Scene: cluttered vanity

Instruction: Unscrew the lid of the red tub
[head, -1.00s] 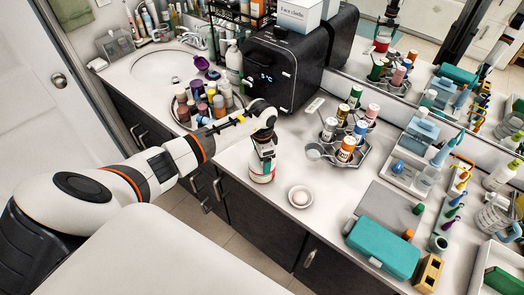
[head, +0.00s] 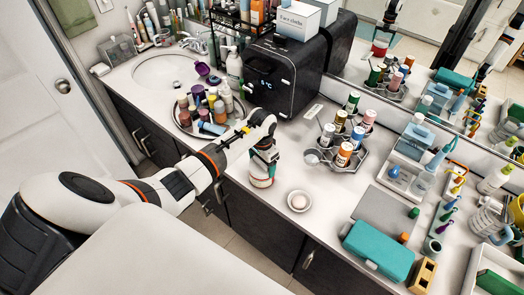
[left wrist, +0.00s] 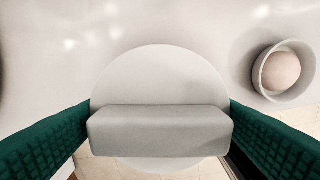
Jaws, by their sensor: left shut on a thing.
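The red tub (head: 261,174) stands upright near the counter's front edge, small in the head view, with white and red showing on its side. My left gripper (head: 264,153) is directly above it, pointing down, and hides most of its top. In the left wrist view, the tub's round white lid (left wrist: 160,75) has a raised grey bar (left wrist: 160,131) across it. The green finger pads of my left gripper (left wrist: 160,128) are shut on the lid, one at each end of the bar. The thread under the lid is hidden. My right gripper is not in view.
A small white dish (head: 289,202) with a round pale item is close on the right. A round tray of bottles (head: 181,124) is on the left, and a black appliance (head: 285,75) stands behind. A rack of bottles (head: 329,165) and a teal case (head: 378,250) are farther right.

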